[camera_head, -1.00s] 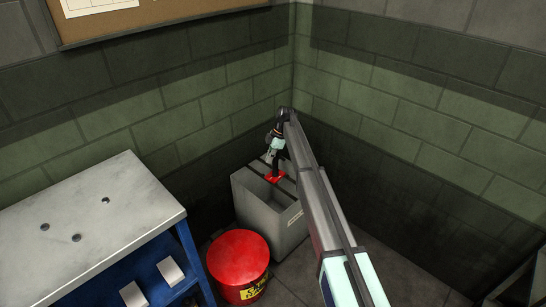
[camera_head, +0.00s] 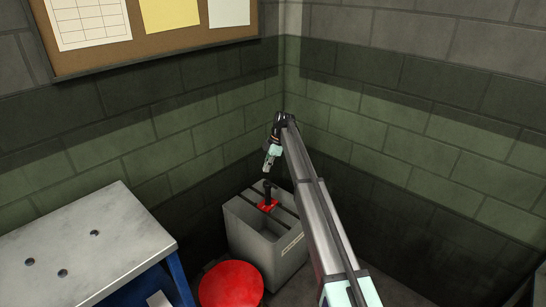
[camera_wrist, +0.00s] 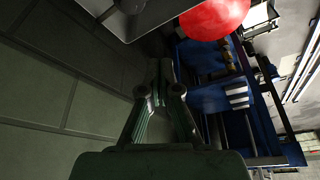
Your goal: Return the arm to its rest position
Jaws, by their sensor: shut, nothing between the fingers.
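My gripper (camera_head: 267,168) is at the end of my raised arm in the head view, pointing down. It is shut and holds nothing. Its fingertips look a little above a black upright handle (camera_head: 267,190) with a red base (camera_head: 267,205), which sits on top of a grey box (camera_head: 245,224) in the corner. A small gap shows between fingertips and handle. In the wrist view the gripper's fingers (camera_wrist: 162,85) come together with nothing between them. The handle does not show there.
A red round bin (camera_head: 231,285) stands in front of the grey box. A workbench (camera_head: 80,245) with a pale top with holes is at the left. Block walls meet behind the box. A pinboard (camera_head: 150,50) hangs on the left wall. Floor right of my arm looks clear.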

